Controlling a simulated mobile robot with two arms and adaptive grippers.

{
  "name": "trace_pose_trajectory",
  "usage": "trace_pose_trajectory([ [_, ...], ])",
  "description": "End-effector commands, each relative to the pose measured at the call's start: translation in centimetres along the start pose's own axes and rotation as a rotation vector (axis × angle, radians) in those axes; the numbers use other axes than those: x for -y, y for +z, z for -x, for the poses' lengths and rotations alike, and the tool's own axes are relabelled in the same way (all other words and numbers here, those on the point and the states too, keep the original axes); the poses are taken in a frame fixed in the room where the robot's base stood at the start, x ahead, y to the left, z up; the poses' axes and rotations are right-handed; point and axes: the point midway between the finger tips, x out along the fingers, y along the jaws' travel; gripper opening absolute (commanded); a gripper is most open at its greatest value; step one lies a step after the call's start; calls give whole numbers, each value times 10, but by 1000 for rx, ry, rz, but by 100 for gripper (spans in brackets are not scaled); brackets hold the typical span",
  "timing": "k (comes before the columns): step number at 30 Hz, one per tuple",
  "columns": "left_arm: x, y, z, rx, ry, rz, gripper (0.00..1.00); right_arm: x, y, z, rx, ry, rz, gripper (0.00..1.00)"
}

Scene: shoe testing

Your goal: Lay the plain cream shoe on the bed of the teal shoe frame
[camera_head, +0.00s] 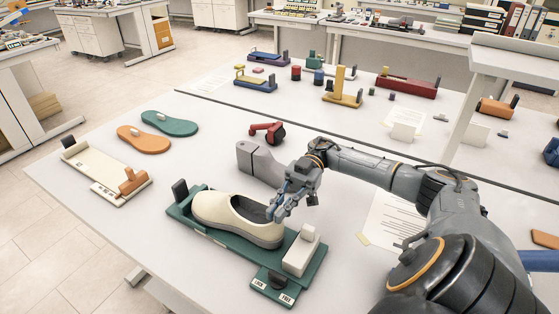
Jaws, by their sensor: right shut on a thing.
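The plain cream shoe (226,215), with a grey sole and dark inside, is over the bed of the teal shoe frame (204,236), its toe to the left near the frame's dark upright block. Its heel is to the right, near the white block (301,252). From this view I cannot tell whether the sole touches the bed. My right gripper (278,208) is shut on the shoe at its heel-side rim. My left gripper is not in view.
A grey shoe form (262,163) stands close behind my right gripper, with a red clamp-like device (268,132) beyond it. Orange (144,139) and teal (170,123) insoles and a cream measuring board (104,173) lie to the left. Papers (395,220) lie to the right.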

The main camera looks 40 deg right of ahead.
Motion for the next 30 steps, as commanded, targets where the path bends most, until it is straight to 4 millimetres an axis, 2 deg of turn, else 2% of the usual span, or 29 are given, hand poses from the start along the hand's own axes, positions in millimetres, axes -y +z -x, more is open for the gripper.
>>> trace_pose_trajectory([
  [16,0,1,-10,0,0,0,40,0,14,0,-1,0,4,0],
  [17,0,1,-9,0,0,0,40,0,12,0,-1,0,4,14],
  [20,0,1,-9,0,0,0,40,0,12,0,-1,0,3,35],
  [30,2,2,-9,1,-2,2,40,0,11,0,1,0,-1,35],
])
